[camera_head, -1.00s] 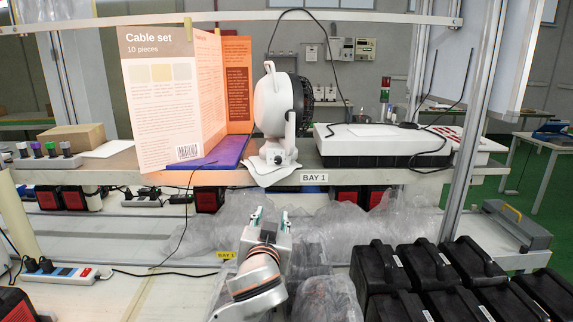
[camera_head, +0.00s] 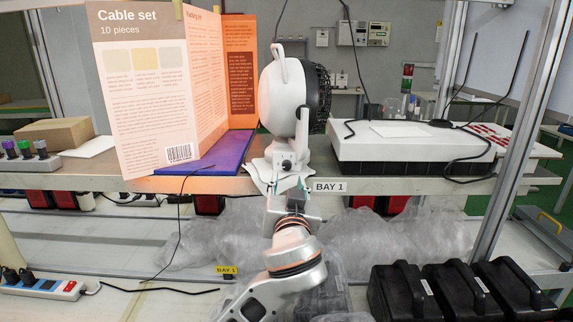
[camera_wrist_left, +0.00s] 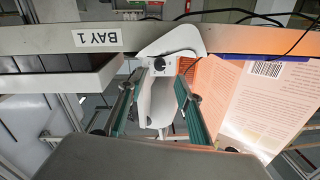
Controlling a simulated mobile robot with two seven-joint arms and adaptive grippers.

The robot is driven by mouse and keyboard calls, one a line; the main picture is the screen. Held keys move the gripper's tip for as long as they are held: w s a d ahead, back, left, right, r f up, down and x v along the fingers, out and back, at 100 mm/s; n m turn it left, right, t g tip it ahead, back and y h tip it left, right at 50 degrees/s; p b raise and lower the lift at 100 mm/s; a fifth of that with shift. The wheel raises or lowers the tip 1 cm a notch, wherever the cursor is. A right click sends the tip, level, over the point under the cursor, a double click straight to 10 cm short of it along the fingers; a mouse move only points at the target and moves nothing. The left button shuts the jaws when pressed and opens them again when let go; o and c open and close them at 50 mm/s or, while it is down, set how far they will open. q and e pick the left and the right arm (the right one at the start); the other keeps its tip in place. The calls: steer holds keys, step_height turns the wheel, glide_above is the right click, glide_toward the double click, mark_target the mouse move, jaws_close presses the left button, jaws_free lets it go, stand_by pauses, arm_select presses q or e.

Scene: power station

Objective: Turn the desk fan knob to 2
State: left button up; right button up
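The white desk fan (camera_head: 287,105) stands on the upper shelf with its dark grille facing right. Its dark round knob (camera_head: 287,164) is on the front of the base. My left gripper (camera_head: 289,188) is just below and in front of the knob, at the shelf edge. In the left wrist view, which is upside down, the knob (camera_wrist_left: 160,63) lies beyond and between the spread fingertips of the gripper (camera_wrist_left: 157,82). The fingers are open, empty and apart from the knob. The knob's marks are too small to read. My right gripper is not in view.
A standing "Cable set" folder (camera_head: 146,90) and a purple book (camera_head: 222,152) are left of the fan. A white flat box (camera_head: 400,150) with a black cable lies to the right. The shelf's front edge (camera_head: 400,188) runs under the fan. Black cases (camera_head: 405,295) stand lower right.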

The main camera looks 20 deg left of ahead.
mark_target(287, 167)
arm_select(q)
steer(key=shift+p+x, duration=0.7)
steer(key=shift+x, duration=2.85)
steer(key=shift+r, duration=0.15)
jaws_close()
